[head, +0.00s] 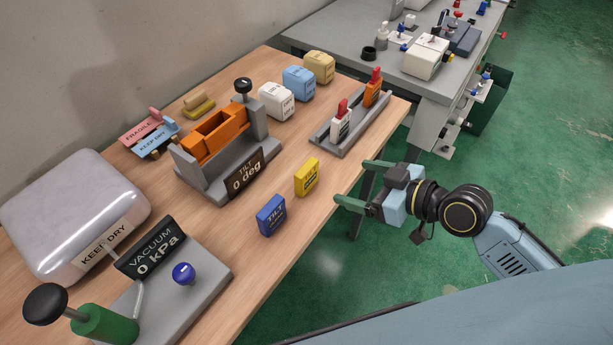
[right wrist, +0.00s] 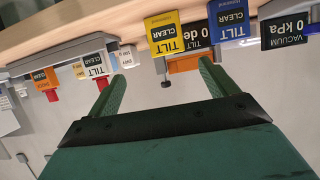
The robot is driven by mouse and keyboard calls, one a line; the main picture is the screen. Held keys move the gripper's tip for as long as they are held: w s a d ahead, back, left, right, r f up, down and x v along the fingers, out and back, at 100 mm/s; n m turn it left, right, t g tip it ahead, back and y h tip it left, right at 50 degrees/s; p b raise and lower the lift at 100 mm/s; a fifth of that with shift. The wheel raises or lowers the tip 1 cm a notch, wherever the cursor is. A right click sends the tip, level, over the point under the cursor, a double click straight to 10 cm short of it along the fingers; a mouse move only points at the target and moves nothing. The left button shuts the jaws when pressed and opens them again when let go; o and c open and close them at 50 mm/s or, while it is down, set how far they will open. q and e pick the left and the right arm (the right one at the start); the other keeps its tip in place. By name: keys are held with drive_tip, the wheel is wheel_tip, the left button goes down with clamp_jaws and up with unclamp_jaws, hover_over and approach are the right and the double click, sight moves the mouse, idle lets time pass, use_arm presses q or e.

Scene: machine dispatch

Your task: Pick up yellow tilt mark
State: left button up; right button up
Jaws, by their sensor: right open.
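The yellow tilt mark (head: 306,177) is a small yellow block standing upright near the wooden table's right edge in the head view. My right gripper (head: 357,184) is open and empty, to the right of the yellow mark and past the table edge. In the right wrist view its green fingers (right wrist: 159,90) point toward the marks with a gap between them and the yellow one. My left gripper is not in view.
A blue tilt mark (head: 271,215) stands close beside the yellow one. The tilt fixture (head: 215,150) with its 0 deg sign is behind them. A grey rail (head: 348,125) holds white and orange pieces. The vacuum unit (head: 165,295) is at front left. Bare wood surrounds the yellow mark.

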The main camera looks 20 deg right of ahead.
sight(311, 170)
drive_tip(key=x, duration=0.4)
drive_tip(key=a+r+x, duration=0.1)
drive_tip(key=x, duration=0.2)
drive_tip(key=shift+r, duration=0.15)
drive_tip(key=shift+p+x, duration=0.35)
drive_tip(key=shift+x, duration=2.6)
drive_tip(key=shift+s+a, duration=0.1)
drive_tip(key=shift+a, duration=0.05)
drive_tip(key=c, duration=1.1)
